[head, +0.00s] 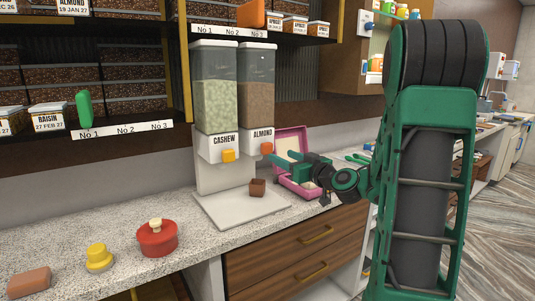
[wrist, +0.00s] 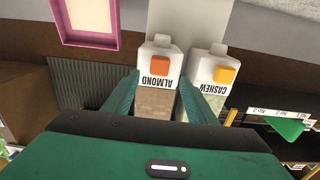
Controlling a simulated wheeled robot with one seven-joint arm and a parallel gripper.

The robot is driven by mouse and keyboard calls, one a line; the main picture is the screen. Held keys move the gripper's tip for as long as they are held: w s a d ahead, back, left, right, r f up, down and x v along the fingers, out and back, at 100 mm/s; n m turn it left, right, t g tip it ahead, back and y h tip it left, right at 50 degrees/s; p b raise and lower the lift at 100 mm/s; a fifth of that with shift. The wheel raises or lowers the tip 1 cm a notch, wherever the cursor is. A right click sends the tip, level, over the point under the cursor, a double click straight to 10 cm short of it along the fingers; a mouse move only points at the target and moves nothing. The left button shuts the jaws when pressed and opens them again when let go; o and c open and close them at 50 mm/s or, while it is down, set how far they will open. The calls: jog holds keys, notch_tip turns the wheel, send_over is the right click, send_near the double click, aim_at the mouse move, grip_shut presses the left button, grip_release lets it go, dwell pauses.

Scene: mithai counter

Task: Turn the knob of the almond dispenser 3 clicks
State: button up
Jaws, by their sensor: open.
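The almond dispenser (head: 257,90) is a clear tower of brown contents with a white base marked ALMOND. Its orange knob (head: 267,148) faces front, and it also shows in the wrist view (wrist: 159,66). The cashew dispenser (head: 215,90) stands directly left of it, with a yellow knob (head: 228,155). My gripper (wrist: 155,90) is open, its two green fingers on either side of the almond base in the wrist view, which looks upside down. In the head view my gripper is close to the right of the orange knob. I cannot tell whether a finger touches it.
A small brown cup (head: 257,188) stands on the dispensers' white stand (head: 240,212). A pink box (head: 291,142) lies open behind my arm. A red pot (head: 157,239), a yellow lidded thing (head: 98,258) and a brown block (head: 29,282) sit on the counter at left. Shelves hang above.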

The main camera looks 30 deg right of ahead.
aim_at(269, 150)
jog(key=w, duration=0.9)
jog(key=shift+a, duration=0.15)
jog(key=c, duration=1.1)
